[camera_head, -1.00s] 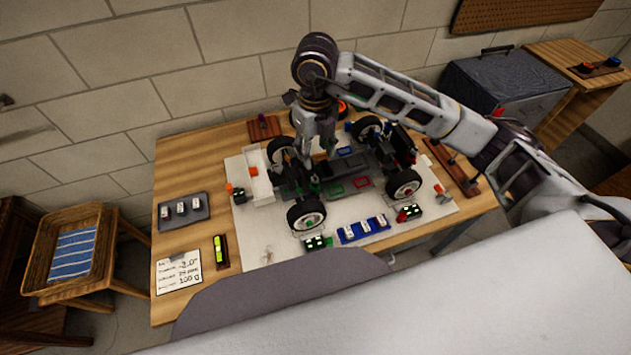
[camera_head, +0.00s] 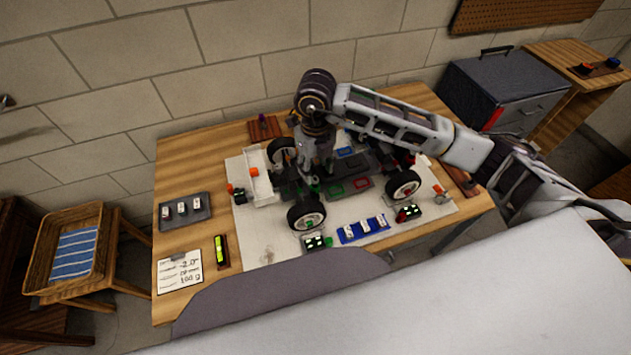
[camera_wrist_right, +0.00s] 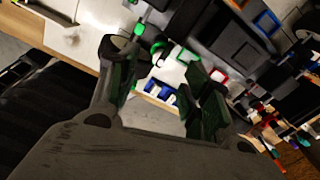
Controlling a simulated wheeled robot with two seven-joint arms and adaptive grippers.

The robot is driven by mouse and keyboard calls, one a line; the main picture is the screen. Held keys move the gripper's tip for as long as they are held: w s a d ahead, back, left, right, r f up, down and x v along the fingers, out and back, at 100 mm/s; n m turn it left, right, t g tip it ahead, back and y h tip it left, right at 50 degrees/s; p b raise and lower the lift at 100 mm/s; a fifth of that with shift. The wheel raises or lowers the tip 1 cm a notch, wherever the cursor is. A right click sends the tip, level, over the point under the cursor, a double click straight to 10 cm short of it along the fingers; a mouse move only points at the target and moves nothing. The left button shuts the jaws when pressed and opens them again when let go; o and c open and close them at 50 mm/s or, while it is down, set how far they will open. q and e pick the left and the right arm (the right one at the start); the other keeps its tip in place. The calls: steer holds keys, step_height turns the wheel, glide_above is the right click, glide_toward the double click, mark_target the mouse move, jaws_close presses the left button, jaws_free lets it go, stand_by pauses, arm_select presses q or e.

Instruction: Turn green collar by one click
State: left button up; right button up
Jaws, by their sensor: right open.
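The RC racecar (camera_head: 350,168) stands on a white mat on the wooden table, its black wheels showing around my right arm. My right gripper (camera_head: 314,178) points down at the car's left end, over the axle area. In the right wrist view my right gripper (camera_wrist_right: 163,75) is open, its two dark fingers apart. A small green ring-like part (camera_wrist_right: 158,47), perhaps the green collar, shows near and beyond the fingertips. I cannot tell whether a finger touches it. In the head view the gripper hides most of this spot. My left gripper is not in view.
A blue tray with white pieces (camera_head: 363,230) lies in front of the car. A grey tray (camera_head: 184,211), a card (camera_head: 179,271) and a green-yellow level (camera_head: 220,251) lie at the table's left. A white open bin (camera_head: 259,180) stands close left of the gripper.

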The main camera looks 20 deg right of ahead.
mark_target(316, 177)
step_height(316, 177, down, 6)
steer(key=shift+f+p, duration=0.2)
steer(key=shift+p, duration=0.1)
steer(key=shift+f, duration=0.45)
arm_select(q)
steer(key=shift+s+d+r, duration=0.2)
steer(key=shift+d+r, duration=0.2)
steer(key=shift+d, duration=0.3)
arm_select(e)
steer(key=shift+f, duration=0.15)
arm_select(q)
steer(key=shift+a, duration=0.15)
arm_select(e)
steer(key=c, duration=1)
